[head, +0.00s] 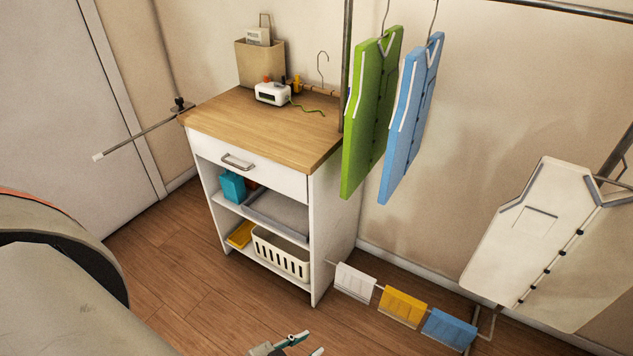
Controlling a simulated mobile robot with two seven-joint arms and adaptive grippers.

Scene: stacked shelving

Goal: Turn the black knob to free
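A small black knob (180,104) sits at the left rear corner of the cabinet top, where a thin metal rod (135,138) passes. The rod runs out to the lower left and ends in a pale tip. Whether the knob is tight or loose cannot be told. My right gripper is not in view.
The white cabinet (332,225) has a wooden top (225,115) holding a box (260,62) and a small white clock (272,94). Green (372,115) and blue (411,120) garments hang at right. A low rail holds cloths (403,307). Floor left of the cabinet is clear.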

